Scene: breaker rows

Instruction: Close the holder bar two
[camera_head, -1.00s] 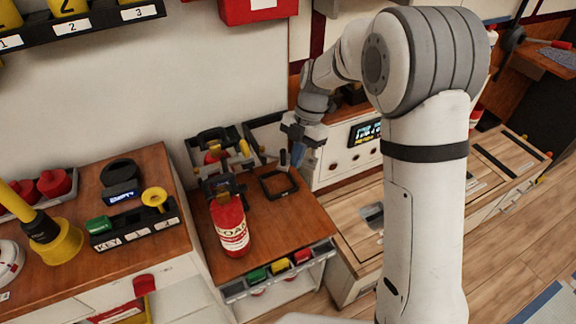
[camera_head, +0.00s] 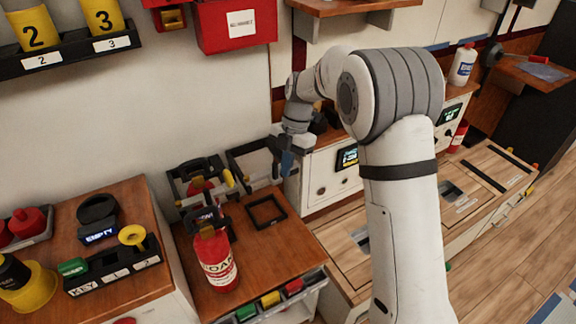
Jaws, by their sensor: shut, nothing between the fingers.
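Two dark holders stand side by side at the back of the wooden bench. The left holder (camera_head: 181,187) has a dark bar on top, a red item behind it and a yellow-tipped part beside it. The right holder (camera_head: 236,157) looks empty, and its bar seems to stand out toward the right, near my gripper. I cannot read a number on either. My gripper (camera_head: 286,165) is shut and empty, pointing down at the right end of the right holder. I cannot tell whether it touches the bar.
A red foam extinguisher (camera_head: 217,262) stands at the bench front. A flat black square frame (camera_head: 266,211) lies behind it to the right. A white cabinet with a small display (camera_head: 347,157) is close to the right of my gripper. The bench top between has free room.

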